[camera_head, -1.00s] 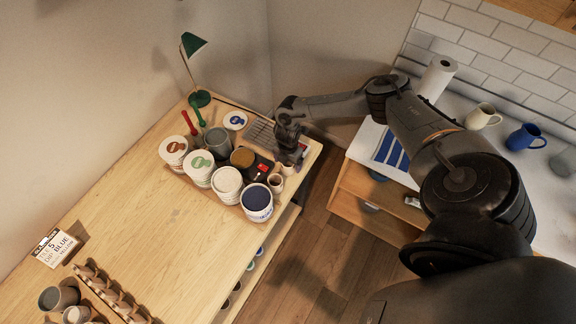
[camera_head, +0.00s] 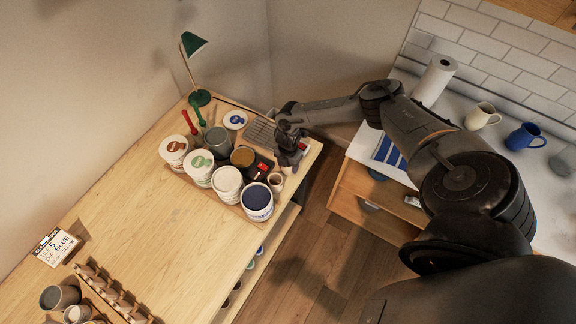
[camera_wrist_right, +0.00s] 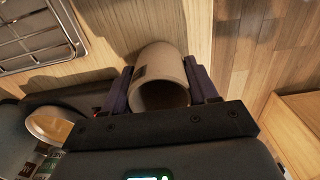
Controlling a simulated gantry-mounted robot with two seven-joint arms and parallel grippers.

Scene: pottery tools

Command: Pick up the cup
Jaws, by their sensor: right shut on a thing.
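A beige cup (camera_wrist_right: 163,65) sits between the fingers of my right gripper (camera_wrist_right: 163,92) in the right wrist view. The fingers press on both of its sides, and its open mouth faces the camera. In the head view my right gripper (camera_head: 290,158) is at the far right corner of the wooden table (camera_head: 150,215), just behind the paint containers. The held cup is mostly hidden by the gripper there. I cannot tell whether the cup touches the table. My left gripper is not in view.
A small cup (camera_head: 276,181) and several paint tubs, including a blue one (camera_head: 257,203), stand close by. A metal rack (camera_wrist_right: 40,30) lies beside the gripper. A cream mug (camera_head: 482,116) and blue mug (camera_head: 525,137) stand on the counter. The table's middle is clear.

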